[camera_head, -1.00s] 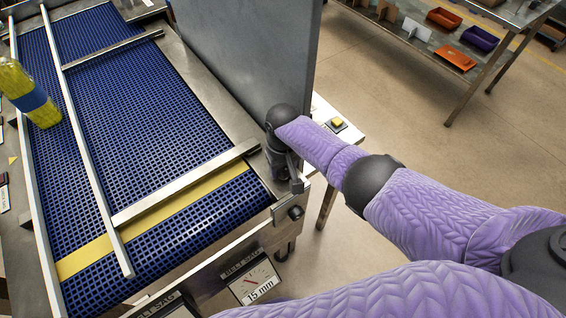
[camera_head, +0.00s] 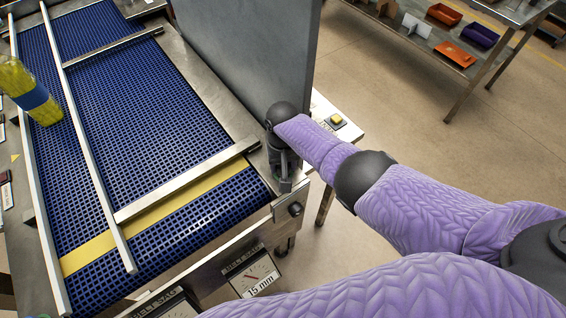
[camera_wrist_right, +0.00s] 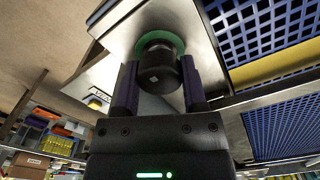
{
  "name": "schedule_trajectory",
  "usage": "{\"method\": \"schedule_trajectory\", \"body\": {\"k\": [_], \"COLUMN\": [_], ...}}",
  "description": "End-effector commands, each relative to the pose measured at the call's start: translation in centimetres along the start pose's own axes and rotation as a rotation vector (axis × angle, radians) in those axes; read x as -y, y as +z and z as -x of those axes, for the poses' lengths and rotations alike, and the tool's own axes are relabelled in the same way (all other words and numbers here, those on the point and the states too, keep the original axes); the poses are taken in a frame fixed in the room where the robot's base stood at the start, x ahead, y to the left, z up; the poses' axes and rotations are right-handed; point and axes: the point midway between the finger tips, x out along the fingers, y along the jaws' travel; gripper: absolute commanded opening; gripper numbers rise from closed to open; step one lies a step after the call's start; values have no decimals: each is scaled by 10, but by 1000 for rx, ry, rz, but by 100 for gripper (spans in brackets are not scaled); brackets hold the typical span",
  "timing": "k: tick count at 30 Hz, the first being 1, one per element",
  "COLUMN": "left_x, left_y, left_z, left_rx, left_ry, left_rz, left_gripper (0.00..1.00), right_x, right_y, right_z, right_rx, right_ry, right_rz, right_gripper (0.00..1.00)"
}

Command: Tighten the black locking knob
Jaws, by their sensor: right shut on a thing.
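The black locking knob (camera_wrist_right: 159,68) shows in the right wrist view, with a green ring (camera_wrist_right: 160,42) around its base on a metal plate. My right gripper (camera_wrist_right: 157,85) has one finger on each side of the knob and is shut on it. In the head view my right gripper (camera_head: 284,178) points down at the metal side rail by the near right corner of the blue belt, and the knob is hidden there. A metal divider bar (camera_head: 186,182) lies across the belt (camera_head: 160,110), joining a long lengthwise rail (camera_head: 90,150). My left gripper is not in view.
A grey upright panel (camera_head: 250,60) stands just behind my right gripper. A yellow bottle-like thing with a blue band (camera_head: 28,90) is at the far left. A shelf with trays (camera_head: 455,54) stands beyond open floor.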

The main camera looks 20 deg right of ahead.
Motion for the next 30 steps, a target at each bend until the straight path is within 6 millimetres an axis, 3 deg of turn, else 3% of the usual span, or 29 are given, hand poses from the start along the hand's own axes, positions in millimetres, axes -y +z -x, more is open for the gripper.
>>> {"method": "schedule_trajectory", "body": {"k": [1, 6, 15, 24, 30], "left_x": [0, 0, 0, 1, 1], "left_y": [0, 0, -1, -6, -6], "left_z": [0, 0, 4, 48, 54], "left_rx": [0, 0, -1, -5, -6], "left_ry": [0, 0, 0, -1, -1], "left_rz": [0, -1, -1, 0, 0], "left_gripper": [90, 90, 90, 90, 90], "right_x": [1, 0, 0, 0, 0], "right_y": [-3, -2, -1, -2, -1], "right_z": [3, 2, 6, 80, 101], "right_rx": [-11, -7, -4, -8, -5], "right_ry": [-2, -1, -1, -2, -1], "right_rz": [1, 1, 2, 2, 2], "right_gripper": [56, 90, 90, 90, 90]}}
